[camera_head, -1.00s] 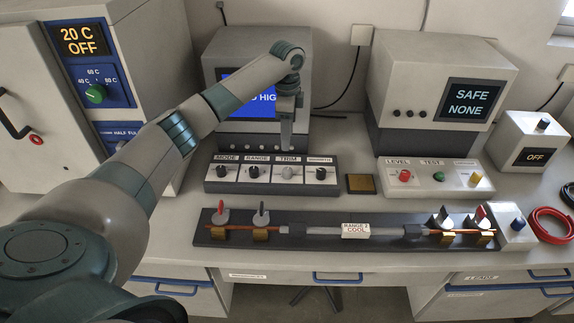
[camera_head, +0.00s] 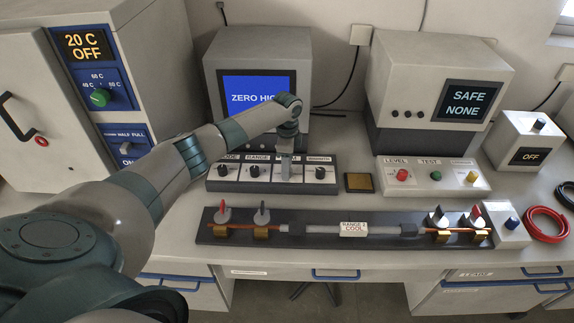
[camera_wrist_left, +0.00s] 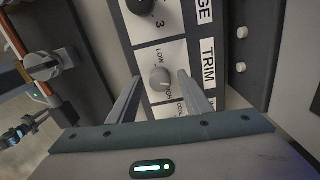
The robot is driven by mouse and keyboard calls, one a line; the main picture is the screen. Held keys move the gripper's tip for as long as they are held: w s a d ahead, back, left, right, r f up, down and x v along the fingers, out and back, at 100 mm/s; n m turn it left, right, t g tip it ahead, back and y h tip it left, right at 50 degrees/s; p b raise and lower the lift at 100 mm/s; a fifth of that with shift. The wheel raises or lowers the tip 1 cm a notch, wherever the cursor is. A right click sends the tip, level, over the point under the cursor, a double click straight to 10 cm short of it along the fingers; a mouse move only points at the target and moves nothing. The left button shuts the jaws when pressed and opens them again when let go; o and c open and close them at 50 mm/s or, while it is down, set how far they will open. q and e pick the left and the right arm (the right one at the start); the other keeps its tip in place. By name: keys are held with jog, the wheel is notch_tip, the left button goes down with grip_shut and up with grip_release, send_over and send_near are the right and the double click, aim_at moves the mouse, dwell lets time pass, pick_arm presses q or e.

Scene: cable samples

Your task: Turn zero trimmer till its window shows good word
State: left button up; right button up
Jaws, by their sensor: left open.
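The zero trimmer is a light grey knob (camera_wrist_left: 160,78) on the panel labelled TRIM, with LOW and HIGH marked beside it in the left wrist view. In the head view my left gripper (camera_head: 286,172) points down over this panel and hides the knob. In the left wrist view my left gripper (camera_wrist_left: 160,92) is open, its two fingers on either side of the knob, with no clear contact. The blue window (camera_head: 256,92) of the instrument behind reads "ZERO HI…", its end covered by my arm. My right gripper is not in view.
Dark knobs for MODE, RANGE (camera_head: 254,172) and another label (camera_head: 320,173) flank the trimmer closely. In front lies a dark bench (camera_head: 215,237) with a clamped cable sample (camera_head: 325,229). A brass-coloured block (camera_head: 358,182) and a LEVEL/TEST box (camera_head: 433,189) stand to the right.

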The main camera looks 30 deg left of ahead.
pick_arm(q)
jog(key=shift+c, duration=0.7)
jog(key=c, duration=0.9)
jog(key=shift+r+n+p, duration=0.25)
jog(key=shift+n+p, duration=0.85)
jog(key=shift+p, duration=0.05)
jog(key=shift+n+p, duration=0.35)
jog(key=shift+n, duration=0.05)
jog(key=shift+f+n+p, duration=0.2)
jog(key=shift+n+p, duration=0.1)
jog(key=shift+n, duration=0.4)
jog(key=o, duration=1)
jog(key=shift+o, duration=0.2)
